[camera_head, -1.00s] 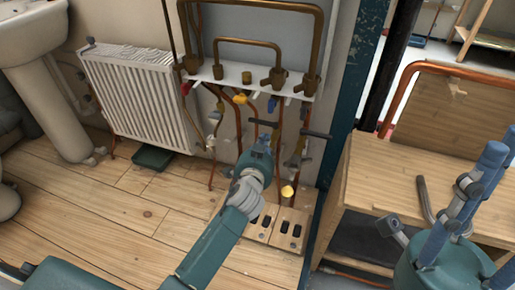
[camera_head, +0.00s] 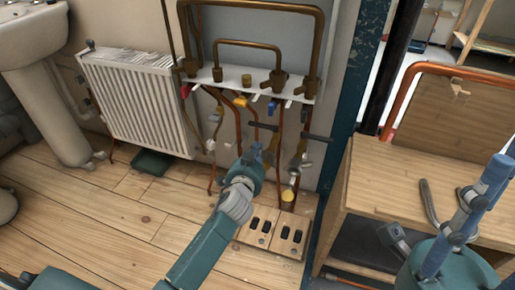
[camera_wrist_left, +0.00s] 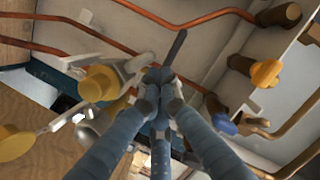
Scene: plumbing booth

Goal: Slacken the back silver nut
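My left gripper (camera_head: 257,157) is low among the pipes under the manifold. A dark bar (camera_wrist_left: 177,46) extends beyond the fingertips. In the head view, one dark bar handle (camera_head: 263,127) is just above the gripper and another (camera_head: 316,137) is to its right. Small silver fittings (camera_head: 297,164) sit on the right pipes. The back silver nut cannot be singled out; the fingers may hide it. My right gripper (camera_head: 492,170) is at lower right, fingers apart, partly cut off.
Copper pipes and coloured valve handles hang below the white manifold rail (camera_head: 232,77). A radiator (camera_head: 135,98) stands left. Yellow-capped fittings (camera_wrist_left: 103,84) crowd the wrist view's left.

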